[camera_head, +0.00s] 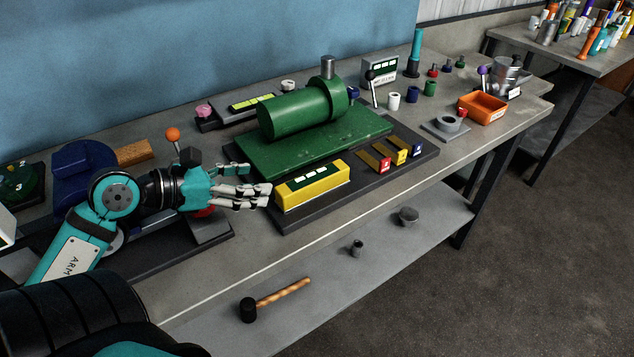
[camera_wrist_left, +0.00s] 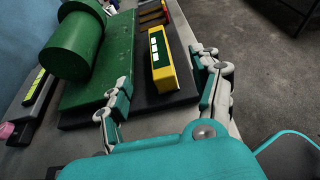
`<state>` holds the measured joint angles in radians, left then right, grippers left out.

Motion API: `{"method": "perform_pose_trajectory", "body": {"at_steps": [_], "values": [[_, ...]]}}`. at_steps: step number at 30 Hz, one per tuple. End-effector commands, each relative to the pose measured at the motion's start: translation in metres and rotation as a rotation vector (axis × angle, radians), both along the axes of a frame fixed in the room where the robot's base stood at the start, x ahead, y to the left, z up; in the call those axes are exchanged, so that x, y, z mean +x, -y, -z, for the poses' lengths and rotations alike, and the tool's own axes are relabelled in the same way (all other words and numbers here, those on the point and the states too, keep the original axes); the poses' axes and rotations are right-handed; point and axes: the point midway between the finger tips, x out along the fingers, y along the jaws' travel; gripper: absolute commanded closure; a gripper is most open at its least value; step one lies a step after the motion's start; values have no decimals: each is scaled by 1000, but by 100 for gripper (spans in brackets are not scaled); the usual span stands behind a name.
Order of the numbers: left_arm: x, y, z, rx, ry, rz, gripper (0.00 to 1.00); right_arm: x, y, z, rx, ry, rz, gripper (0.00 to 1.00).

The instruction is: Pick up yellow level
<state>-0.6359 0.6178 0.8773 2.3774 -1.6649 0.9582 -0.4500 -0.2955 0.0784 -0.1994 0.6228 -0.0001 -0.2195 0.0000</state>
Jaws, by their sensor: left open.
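The yellow level (camera_head: 311,186) is a yellow block with green-and-white windows. It lies on the dark base plate (camera_head: 292,217), in front of the green motor-like cylinder (camera_head: 300,112). My left gripper (camera_head: 257,181) is at the level's left end, with its fingers pointing toward it. In the left wrist view the yellow level (camera_wrist_left: 181,77) lies ahead, between the directions of the two spread fingers (camera_wrist_left: 160,78). The gripper is open and holds nothing. I cannot tell whether a fingertip touches the level. My right gripper is not in view.
The green plate (camera_head: 265,163) stands close behind the level. Small coloured blocks (camera_head: 397,154) sit to its right. An orange-knobbed lever (camera_head: 173,136) rises behind my left wrist. The table's front edge is close. A hammer (camera_head: 275,298) lies on the lower shelf.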

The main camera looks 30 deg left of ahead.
Motion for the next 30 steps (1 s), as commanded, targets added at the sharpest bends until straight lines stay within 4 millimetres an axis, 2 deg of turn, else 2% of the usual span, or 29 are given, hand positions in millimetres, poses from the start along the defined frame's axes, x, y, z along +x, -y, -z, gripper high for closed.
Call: {"method": "perform_pose_trajectory", "body": {"at_steps": [6, 12, 16, 23, 30], "values": [[38, 16, 12, -4, 4, 3, 35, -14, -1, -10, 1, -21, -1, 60], [71, 30, 27, -7, 5, 3, 35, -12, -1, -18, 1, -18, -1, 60], [86, 36, 35, -7, 3, 0, 35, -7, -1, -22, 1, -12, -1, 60], [100, 40, 42, -8, 2, 0, 35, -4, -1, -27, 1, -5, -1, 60], [132, 48, 56, -10, 4, 0, 35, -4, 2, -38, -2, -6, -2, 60]]}}
